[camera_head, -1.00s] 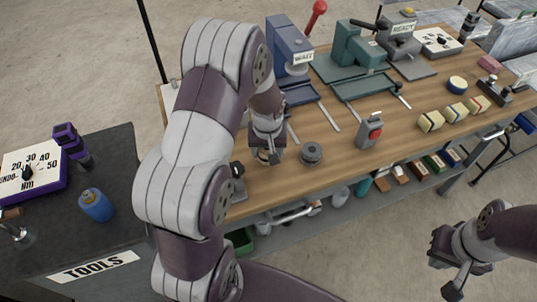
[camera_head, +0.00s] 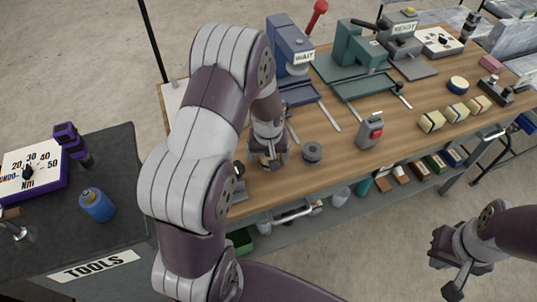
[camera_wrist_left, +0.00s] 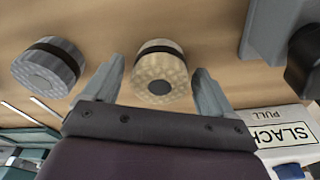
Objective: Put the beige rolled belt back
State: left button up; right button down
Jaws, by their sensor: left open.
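The beige rolled belt (camera_wrist_left: 160,68) with a dark band stands on the wooden workbench in the left wrist view, between the two fingers of my left gripper (camera_wrist_left: 155,90). The fingers are open on either side of it, and I see gaps between them and the belt. In the head view my left gripper (camera_head: 268,158) is low over the bench's near edge and mostly hides the beige belt. My right gripper (camera_head: 458,262) hangs off the bench at the lower right, empty; its finger opening is unclear.
A grey roll (camera_wrist_left: 48,68) stands beside the beige one, also seen in the head view (camera_head: 312,152). A sign reading SLACK (camera_wrist_left: 283,135) is close by. Blue (camera_head: 288,55) and green (camera_head: 358,50) machines stand behind. Several yellowish blocks (camera_head: 431,121) sit to the right.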

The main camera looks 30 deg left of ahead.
pick_arm(q)
notch_tip(320, 180, up, 11)
jog(key=s, duration=0.2)
jog(key=s+d+r+m+p, duration=0.3)
jog(key=s+d+m, duration=0.2)
jog(key=s+d, duration=0.3)
jog(key=s, duration=0.3)
jog(key=shift+s+d+r+m+h, duration=0.15)
jog(key=shift+s+r+m+h, duration=0.15)
jog(key=shift+s+h, duration=0.1)
jog(key=shift+w+f, duration=0.1)
jog(key=shift+w, duration=0.05)
